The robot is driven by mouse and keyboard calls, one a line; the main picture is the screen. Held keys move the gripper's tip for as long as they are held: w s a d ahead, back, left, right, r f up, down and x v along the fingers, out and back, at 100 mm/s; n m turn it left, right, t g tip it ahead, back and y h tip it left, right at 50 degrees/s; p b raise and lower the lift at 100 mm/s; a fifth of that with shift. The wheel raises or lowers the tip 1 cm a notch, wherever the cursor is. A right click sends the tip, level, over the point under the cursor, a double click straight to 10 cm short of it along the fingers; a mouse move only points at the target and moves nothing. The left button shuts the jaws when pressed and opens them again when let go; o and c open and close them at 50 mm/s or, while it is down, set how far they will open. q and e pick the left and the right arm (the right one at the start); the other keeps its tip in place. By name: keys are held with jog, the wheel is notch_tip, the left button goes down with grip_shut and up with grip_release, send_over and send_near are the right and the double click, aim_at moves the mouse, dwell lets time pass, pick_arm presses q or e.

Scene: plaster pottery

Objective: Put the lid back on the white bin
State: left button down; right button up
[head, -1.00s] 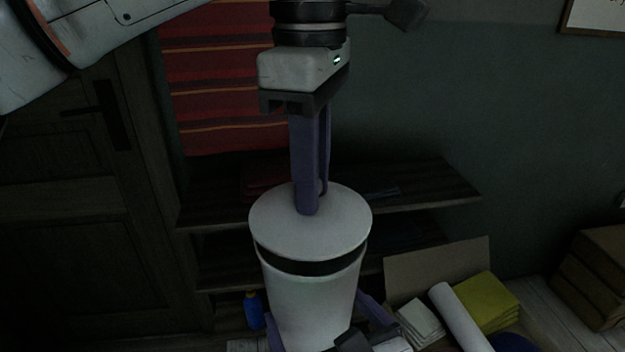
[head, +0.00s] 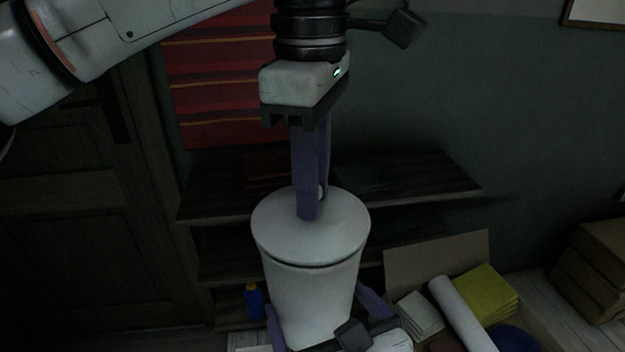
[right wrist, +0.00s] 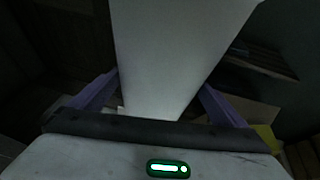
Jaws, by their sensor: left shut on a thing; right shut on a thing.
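The white bin (head: 312,300) stands upright in the lower middle of the head view. My right gripper (head: 325,325) is shut on its lower body from both sides; in the right wrist view the bin (right wrist: 175,55) rises between the purple fingers (right wrist: 160,100). The round white lid (head: 300,235) is at the bin's mouth, nearly level, with a thin dark line between lid and rim at the front. My left gripper (head: 308,212) points straight down from above and is shut on the lid's knob, which its fingers mostly hide.
Dark wooden shelves (head: 425,180) stand behind the bin. A blue bottle (head: 253,302) is at lower left. At lower right an open cardboard box (head: 435,262) holds a white roll (head: 462,315) and yellow cloths (head: 487,297). Stacked brown boxes (head: 598,270) stand at far right.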

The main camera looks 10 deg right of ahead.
pick_arm(q)
jog(key=shift+f, duration=0.4)
jog(key=c, duration=1.5)
grip_release()
jog(key=shift+o, duration=0.2)
notch_tip(320, 180, up, 12)
jog(key=shift+w, duration=0.1)
